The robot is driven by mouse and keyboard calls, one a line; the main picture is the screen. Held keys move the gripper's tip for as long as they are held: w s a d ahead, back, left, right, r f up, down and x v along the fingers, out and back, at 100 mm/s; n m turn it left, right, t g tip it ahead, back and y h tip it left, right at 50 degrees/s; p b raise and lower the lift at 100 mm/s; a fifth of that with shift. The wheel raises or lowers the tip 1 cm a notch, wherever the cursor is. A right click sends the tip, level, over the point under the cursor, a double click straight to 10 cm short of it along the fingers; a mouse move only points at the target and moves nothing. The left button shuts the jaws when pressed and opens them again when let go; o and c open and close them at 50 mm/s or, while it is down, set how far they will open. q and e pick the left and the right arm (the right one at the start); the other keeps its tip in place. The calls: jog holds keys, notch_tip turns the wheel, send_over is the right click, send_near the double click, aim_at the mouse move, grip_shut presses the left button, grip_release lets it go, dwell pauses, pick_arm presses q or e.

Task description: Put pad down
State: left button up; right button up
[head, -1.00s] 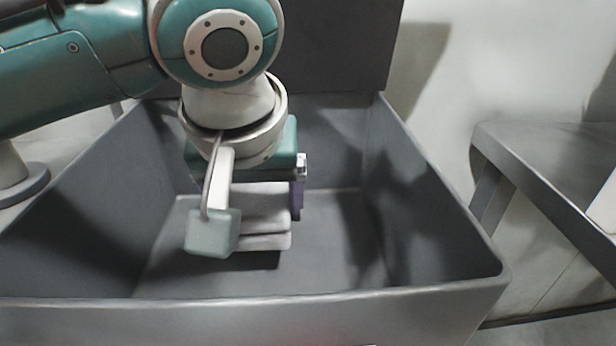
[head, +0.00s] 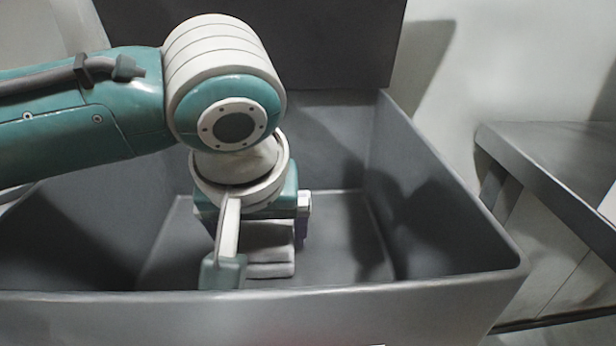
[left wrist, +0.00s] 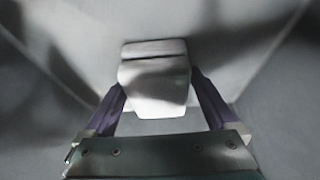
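The pad (head: 270,257) is a light grey block low inside the grey bin, close to the bin floor. I cannot tell whether it touches the floor. My left gripper (head: 265,232) points down into the bin above the pad. In the left wrist view the pad (left wrist: 155,82) sits between the two purple fingers, which meet its left and right edges, so the gripper is shut on it. In the head view the gripper body and wrist hide the pad's upper part and one finger. My right gripper is not in view.
The grey bin (head: 440,285) has high walls all round the left gripper. Its floor is bare to the right of the pad, partly shadowed. A dark upright panel (head: 330,45) stands behind the bin. A grey table (head: 560,155) stands apart on the right.

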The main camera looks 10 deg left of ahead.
pick_arm(q)
jog(key=shift+d, duration=0.1)
jog(key=shift+r, duration=0.2)
jog(key=p+v, duration=0.4)
jog(key=v, duration=0.8)
jog(key=shift+p, duration=0.35)
jog(key=shift+w, duration=0.1)
jog(key=shift+c, duration=0.2)
